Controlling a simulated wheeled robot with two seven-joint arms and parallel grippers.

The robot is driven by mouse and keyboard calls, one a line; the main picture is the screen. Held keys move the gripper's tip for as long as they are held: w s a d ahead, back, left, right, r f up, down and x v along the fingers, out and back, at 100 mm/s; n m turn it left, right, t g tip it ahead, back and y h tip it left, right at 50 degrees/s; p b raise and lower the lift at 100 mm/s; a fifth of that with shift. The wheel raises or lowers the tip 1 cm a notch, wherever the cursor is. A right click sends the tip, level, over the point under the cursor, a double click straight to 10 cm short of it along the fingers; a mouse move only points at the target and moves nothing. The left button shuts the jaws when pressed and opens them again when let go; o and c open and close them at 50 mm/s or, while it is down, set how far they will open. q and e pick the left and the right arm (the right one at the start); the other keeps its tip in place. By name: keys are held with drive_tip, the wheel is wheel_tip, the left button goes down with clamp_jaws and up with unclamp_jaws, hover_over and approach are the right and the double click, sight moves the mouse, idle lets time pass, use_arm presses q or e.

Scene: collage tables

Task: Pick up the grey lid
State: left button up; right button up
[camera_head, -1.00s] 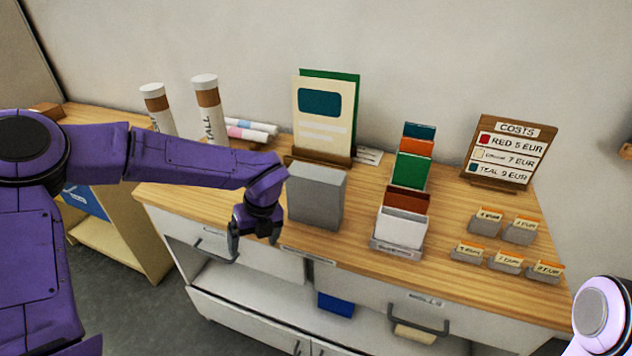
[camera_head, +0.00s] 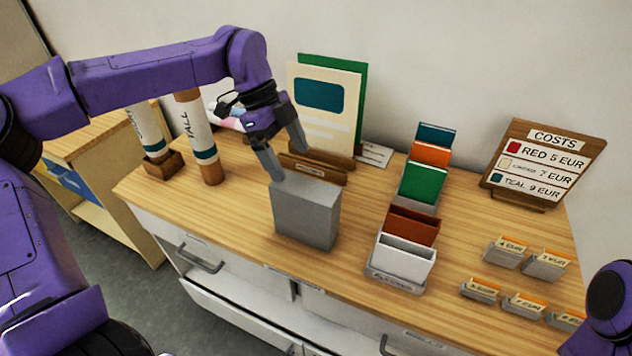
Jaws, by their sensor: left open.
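A grey box (camera_head: 306,214) stands upright near the front of the wooden tabletop; its flat grey top (camera_head: 308,190) faces up. I cannot make out a seam that sets a separate lid apart from the box. My left gripper (camera_head: 290,164) is open, pointing down just above and behind the back left edge of the box top. One finger shows close to that edge; I cannot tell whether it touches. Nothing shows between the fingers. My right gripper is out of view; only part of my right arm shows at the lower right.
A stand with cream and green boards (camera_head: 327,105) rises behind the box. A card rack (camera_head: 405,255) stands to its right, near a costs sign (camera_head: 543,163) and several small labelled holders (camera_head: 503,254). Two tall tubes (camera_head: 198,140) stand at left, partly behind my arm.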

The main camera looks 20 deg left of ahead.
sight(303, 186)
use_arm(q)
drive_tip(key=p+x, duration=0.1)
drive_tip(key=x, duration=0.2)
drive_tip(key=p+x, duration=0.1)
drive_tip(key=x, duration=0.2)
drive_tip(key=p+x, duration=0.1)
drive_tip(key=x, duration=0.2)
drive_tip(key=shift+s+d+f, duration=0.25)
drive_tip(key=shift+d, duration=0.2)
drive_tip(key=shift+d+f, duration=0.1)
drive_tip(key=shift+f, duration=0.1)
drive_tip(key=shift+s, duration=0.1)
drive_tip(key=shift+f, duration=0.25)
drive_tip(key=c, duration=1)
